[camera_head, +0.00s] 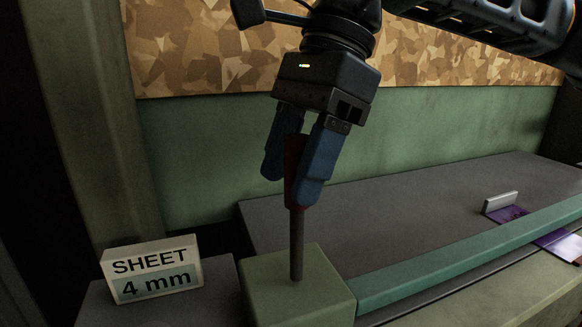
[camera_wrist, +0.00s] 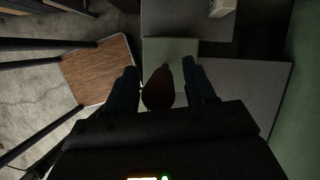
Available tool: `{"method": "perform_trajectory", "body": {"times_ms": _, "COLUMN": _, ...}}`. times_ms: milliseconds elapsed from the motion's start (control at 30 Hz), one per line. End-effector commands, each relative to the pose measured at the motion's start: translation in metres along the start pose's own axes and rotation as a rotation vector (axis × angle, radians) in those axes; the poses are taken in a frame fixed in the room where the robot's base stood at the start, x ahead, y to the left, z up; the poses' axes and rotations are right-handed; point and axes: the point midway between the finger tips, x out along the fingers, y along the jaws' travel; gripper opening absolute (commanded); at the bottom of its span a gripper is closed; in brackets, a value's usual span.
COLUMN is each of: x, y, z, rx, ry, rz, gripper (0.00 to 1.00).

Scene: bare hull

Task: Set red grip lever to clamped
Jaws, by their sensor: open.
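The red grip lever (camera_head: 292,172) has a dark red handle on a thin grey rod. The rod stands nearly upright from a pale green block (camera_head: 297,296). My gripper (camera_head: 288,182) is above the block, pointing down, with one blue finger on each side of the red handle. In the wrist view the handle (camera_wrist: 158,90) shows between the two fingers of my gripper (camera_wrist: 162,82), with a gap visible on the right side. The jaws are open around it. The right finger hides part of the handle in the head view.
A sign reading "SHEET 4 mm" (camera_head: 153,270) stands left of the block. A green bar (camera_head: 470,255) runs right from the block along a grey bench top (camera_head: 390,210). A small grey plate (camera_head: 500,202) and a purple sheet (camera_head: 510,215) lie at the right.

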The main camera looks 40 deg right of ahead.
Motion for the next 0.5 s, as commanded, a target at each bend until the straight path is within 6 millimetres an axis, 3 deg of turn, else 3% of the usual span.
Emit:
{"method": "perform_trajectory", "body": {"times_ms": 367, "x": 0.0075, "y": 0.0000, "z": 0.0004, "rx": 0.000, "ry": -0.001, "rz": -0.001, "gripper": 0.55}}
{"method": "perform_trajectory", "body": {"times_ms": 500, "x": 0.0073, "y": 0.0000, "z": 0.0003, "rx": 0.000, "ry": -0.001, "rz": -0.001, "gripper": 0.42}}
